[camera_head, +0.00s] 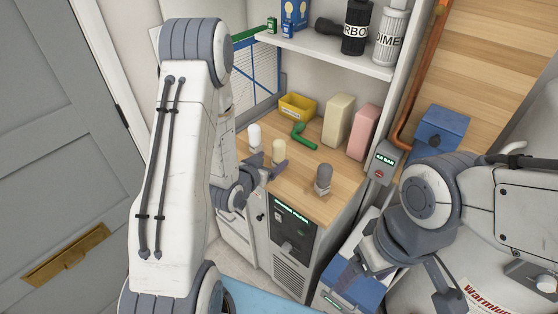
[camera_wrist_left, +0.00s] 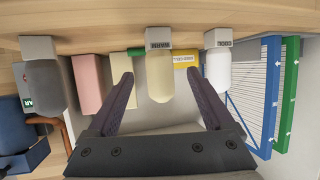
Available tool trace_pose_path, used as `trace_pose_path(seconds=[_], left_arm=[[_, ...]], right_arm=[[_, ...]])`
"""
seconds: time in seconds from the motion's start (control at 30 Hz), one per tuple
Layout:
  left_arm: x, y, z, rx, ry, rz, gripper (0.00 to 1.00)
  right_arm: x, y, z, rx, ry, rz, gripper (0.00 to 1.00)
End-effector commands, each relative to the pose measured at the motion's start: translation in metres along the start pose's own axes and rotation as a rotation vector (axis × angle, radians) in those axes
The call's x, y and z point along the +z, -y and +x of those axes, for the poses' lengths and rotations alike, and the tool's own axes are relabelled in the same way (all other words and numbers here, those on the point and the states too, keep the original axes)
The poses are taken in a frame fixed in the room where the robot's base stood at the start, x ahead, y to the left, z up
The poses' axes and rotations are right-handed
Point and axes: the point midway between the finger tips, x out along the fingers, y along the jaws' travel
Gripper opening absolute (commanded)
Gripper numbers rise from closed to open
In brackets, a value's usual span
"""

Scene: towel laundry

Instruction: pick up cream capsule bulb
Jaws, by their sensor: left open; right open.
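The cream capsule bulb (camera_head: 278,148) stands upright on a small grey base on the wooden counter, between a white bulb (camera_head: 254,136) and a grey bulb (camera_head: 323,175). In the left wrist view the cream bulb (camera_wrist_left: 159,78) appears between the two dark fingers of my left gripper (camera_wrist_left: 160,95), with visible gaps on both sides. In the head view my left gripper (camera_head: 268,172) is open at the counter's front edge, close to the cream bulb. My right gripper (camera_head: 392,280) is open and empty, low at the right, away from the bulbs.
The white bulb (camera_wrist_left: 218,68) and grey bulb (camera_wrist_left: 44,86) flank the cream one. A green handled item (camera_head: 304,135), a yellow bin (camera_head: 297,107), a cream box (camera_head: 338,120) and a pink box (camera_head: 362,132) stand behind. A shelf (camera_head: 330,50) overhangs the back.

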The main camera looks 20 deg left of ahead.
Motion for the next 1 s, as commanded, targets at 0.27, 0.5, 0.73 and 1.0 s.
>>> trace_pose_path(seconds=[0.27,0.5,0.73,1.0], left_arm=[[-0.002,-0.001,0.026,0.001,0.001,-0.001,0.86],[-0.004,-0.001,0.044,0.001,0.002,-0.002,0.86],[-0.004,-0.002,0.077,0.000,0.001,-0.001,0.86],[-0.002,-0.001,0.087,-0.001,0.001,-0.002,0.86]], right_arm=[[0.001,-0.001,0.015,0.000,0.000,-0.001,0.80],[0.000,0.000,0.006,0.000,0.000,-0.001,0.80],[-0.001,0.001,-0.008,0.000,0.000,-0.001,0.80],[-0.001,0.001,-0.008,0.000,0.000,0.000,0.80]])
